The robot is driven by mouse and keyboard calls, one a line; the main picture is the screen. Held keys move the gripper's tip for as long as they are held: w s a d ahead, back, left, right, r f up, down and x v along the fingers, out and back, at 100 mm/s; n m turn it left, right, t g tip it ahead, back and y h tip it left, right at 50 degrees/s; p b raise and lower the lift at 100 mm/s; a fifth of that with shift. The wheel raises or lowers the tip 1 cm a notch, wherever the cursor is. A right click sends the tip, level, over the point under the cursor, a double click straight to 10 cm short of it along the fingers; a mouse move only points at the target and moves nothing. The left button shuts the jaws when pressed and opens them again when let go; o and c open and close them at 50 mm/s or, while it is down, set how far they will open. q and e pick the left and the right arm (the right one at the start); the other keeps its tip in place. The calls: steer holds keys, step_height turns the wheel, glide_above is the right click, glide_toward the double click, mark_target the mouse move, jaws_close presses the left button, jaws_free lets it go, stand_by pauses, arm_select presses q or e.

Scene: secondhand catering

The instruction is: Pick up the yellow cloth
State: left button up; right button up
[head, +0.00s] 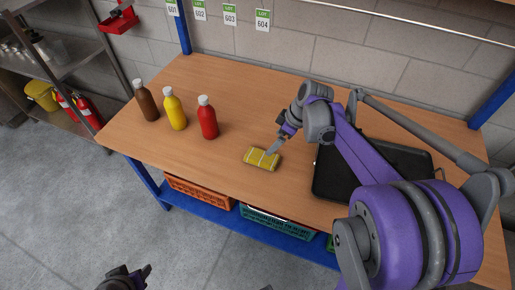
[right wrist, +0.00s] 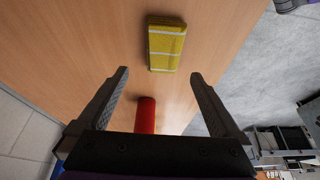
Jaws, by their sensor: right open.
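The yellow cloth (head: 261,159) is a small folded pad with pale stripes, lying on the wooden table near its front edge. It also shows in the right wrist view (right wrist: 166,45), ahead of the fingertips. My right gripper (head: 273,150) is just at the cloth's upper right side in the head view. In the right wrist view my right gripper (right wrist: 159,76) is open, with nothing between its fingers, and the cloth lies beyond the tips. Whether a fingertip touches the cloth I cannot tell. My left gripper (head: 138,275) is low at the bottom edge, partly cut off, away from the table.
Brown (head: 146,102), yellow (head: 175,109) and red (head: 207,118) bottles stand left of the cloth. A black tray (head: 405,190) lies to the right, partly behind my right arm. Orange (head: 198,192) and teal (head: 278,224) crates sit below the table (head: 222,78). The table between bottles and cloth is clear.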

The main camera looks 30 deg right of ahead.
mark_target(262, 156)
steer(key=x, duration=0.3)
steer(key=shift+s+a+f, duration=0.15)
steer(key=shift+a+f, duration=0.15)
steer(key=shift+f, duration=0.1)
steer(key=shift+x, duration=3.2)
steer(key=shift+a+r, duration=0.1)
steer(key=shift+a, duration=0.05)
steer(key=shift+c, duration=0.2)
steer(key=c, duration=1.1)
steer(key=shift+r, duration=5.05)
